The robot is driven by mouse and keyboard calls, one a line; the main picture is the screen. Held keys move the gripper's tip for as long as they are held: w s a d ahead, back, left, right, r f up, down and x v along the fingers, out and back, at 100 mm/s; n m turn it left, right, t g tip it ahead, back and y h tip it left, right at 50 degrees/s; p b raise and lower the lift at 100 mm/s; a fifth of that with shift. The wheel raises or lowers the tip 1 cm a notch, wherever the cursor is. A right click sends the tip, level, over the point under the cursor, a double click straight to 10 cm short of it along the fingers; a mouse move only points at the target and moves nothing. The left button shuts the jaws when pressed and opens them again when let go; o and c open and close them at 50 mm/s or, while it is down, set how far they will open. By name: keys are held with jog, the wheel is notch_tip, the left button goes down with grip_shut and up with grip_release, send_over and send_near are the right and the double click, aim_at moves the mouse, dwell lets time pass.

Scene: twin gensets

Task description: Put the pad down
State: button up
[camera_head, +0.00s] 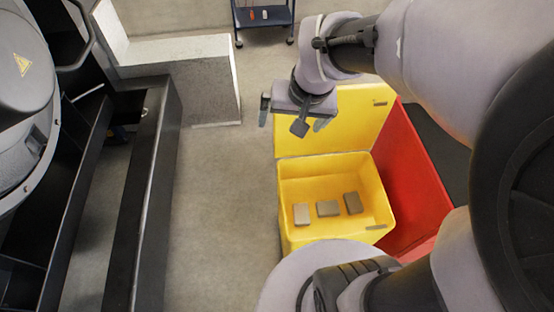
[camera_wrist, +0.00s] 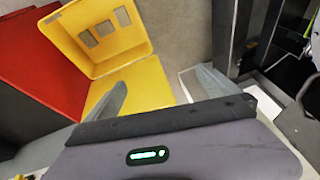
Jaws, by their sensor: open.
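Three small flat pads lie apart in a row on the floor of an open yellow box (camera_head: 312,184). The left pad (camera_head: 302,214) is lighter tan; the middle pad (camera_head: 328,208) and the right pad (camera_head: 353,203) are grey-brown. In the wrist view the pads also show at the top left, with one pad (camera_wrist: 104,29) in the middle of the row. My gripper (camera_head: 293,118) is open, above and in front of the box's raised yellow lid (camera_head: 350,125). Between its spread fingers (camera_wrist: 160,92) in the wrist view I see no pad.
A red box (camera_head: 405,170) stands right beside the yellow one. A black frame (camera_head: 150,190) with grey machinery (camera_head: 22,85) fills the left. A pale concrete block (camera_head: 185,80) and a blue cart (camera_head: 264,16) are at the back. Bare floor (camera_head: 225,200) lies between frame and box.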

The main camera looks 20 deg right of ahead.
jog(key=s+a+r+y, duration=0.1)
jog(key=s+a+r, duration=0.2)
jog(key=s, duration=0.3)
jog(key=s+a+r+t, duration=0.1)
jog(key=s+a+r, duration=0.1)
jog(key=s+a, duration=0.3)
jog(key=shift+s+r+t+y, duration=0.3)
jog(key=shift+s+r+y, duration=0.1)
jog(key=shift+s, duration=0.65)
